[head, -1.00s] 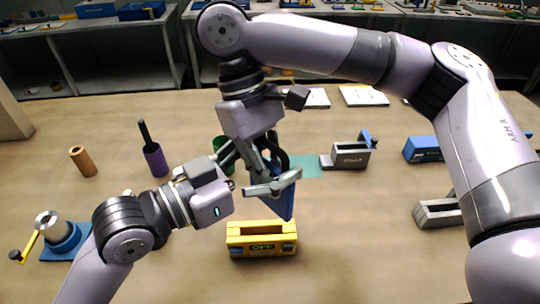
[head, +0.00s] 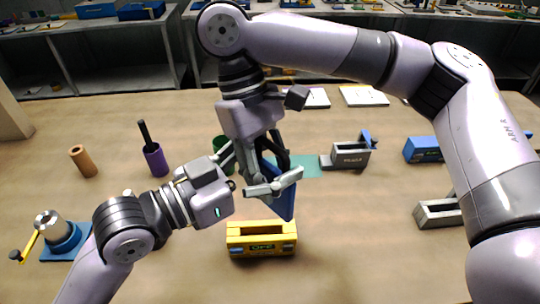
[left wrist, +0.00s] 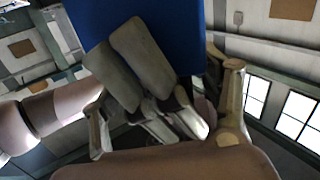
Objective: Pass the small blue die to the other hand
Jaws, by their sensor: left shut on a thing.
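The small blue die (head: 284,203) hangs tilted in the air where my two grippers meet, above the yellow holder (head: 261,249). In the left wrist view the die (left wrist: 190,25) fills the top centre, behind two grey finger pads. My left gripper (head: 258,170) reaches in from the left and is shut on the die. My right gripper (head: 277,176) points down from above, its dark fingers around the die's upper part. The grippers overlap, so the right fingers' contact with the die is hidden.
A grey holder (head: 350,158) stands behind to the right, with a blue block (head: 422,149) farther right. Another grey holder (head: 437,214) is partly behind my right arm. A purple handled tool (head: 155,160), a wooden cylinder (head: 83,160) and a blue-based fixture (head: 64,240) stand left.

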